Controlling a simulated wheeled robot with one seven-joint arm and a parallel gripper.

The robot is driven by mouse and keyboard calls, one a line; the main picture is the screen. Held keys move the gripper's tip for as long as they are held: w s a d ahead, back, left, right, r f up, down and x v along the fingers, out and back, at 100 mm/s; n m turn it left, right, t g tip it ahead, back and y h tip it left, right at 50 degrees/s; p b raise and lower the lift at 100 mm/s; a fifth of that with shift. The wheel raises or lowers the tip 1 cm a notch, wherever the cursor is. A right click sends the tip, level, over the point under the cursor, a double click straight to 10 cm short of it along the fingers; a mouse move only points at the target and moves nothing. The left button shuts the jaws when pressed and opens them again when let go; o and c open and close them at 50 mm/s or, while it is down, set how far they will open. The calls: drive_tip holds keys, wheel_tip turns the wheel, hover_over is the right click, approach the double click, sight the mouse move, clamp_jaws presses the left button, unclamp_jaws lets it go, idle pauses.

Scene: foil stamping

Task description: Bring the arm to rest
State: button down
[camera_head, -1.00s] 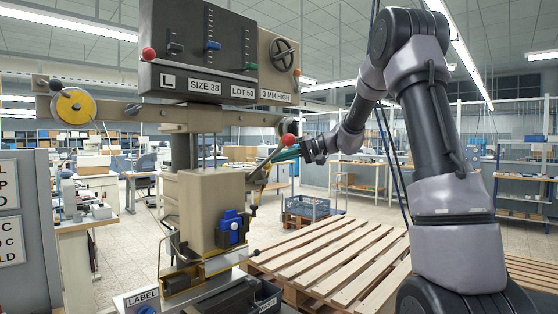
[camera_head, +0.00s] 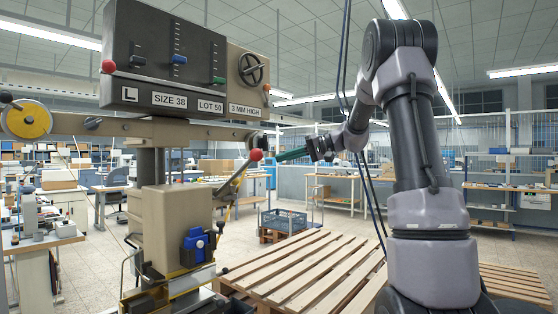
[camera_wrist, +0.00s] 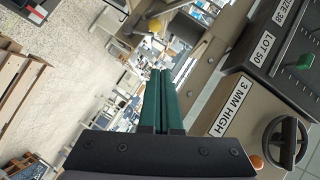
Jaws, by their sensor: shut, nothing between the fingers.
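My gripper (camera_head: 282,156) is raised to the right of the stamping machine (camera_head: 165,205). Its green fingers point left and their tips are close to the red ball (camera_head: 256,155) of the machine's lever; whether they touch it I cannot tell. In the wrist view the two green fingers (camera_wrist: 159,80) lie together with nothing between them. The machine's control panel (camera_head: 180,62) shows sliders and labels "SIZE 38", "LOT 50" and "3 MM HIGH". The panel also shows at the right of the wrist view (camera_wrist: 265,95).
A wooden pallet (camera_head: 300,270) lies on the floor below the arm. A blue-grey crate (camera_head: 284,220) stands behind it. A yellow foil reel (camera_head: 26,118) sits at the machine's left. Workbenches and shelves (camera_head: 505,185) stand farther back.

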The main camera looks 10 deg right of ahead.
idle(0.3)
drive_tip(key=s+a+f+m+g+h, duration=0.1)
drive_tip(key=s+a+h, duration=0.25)
drive_tip(key=s, duration=0.55)
drive_tip(key=s+d+f+m+t+h, duration=0.1)
drive_tip(key=s+d+f+h, duration=0.1)
drive_tip(key=s, duration=0.9)
drive_tip(key=s+d+f+m+t+h, duration=0.1)
drive_tip(key=s+f+h, duration=0.4)
drive_tip(key=s, duration=0.6)
drive_tip(key=shift+s+d+f+m+h, duration=0.3)
drive_tip(key=shift+m+h, duration=0.25)
drive_tip(key=shift+m, duration=0.25)
drive_tip(key=shift+t, duration=0.3)
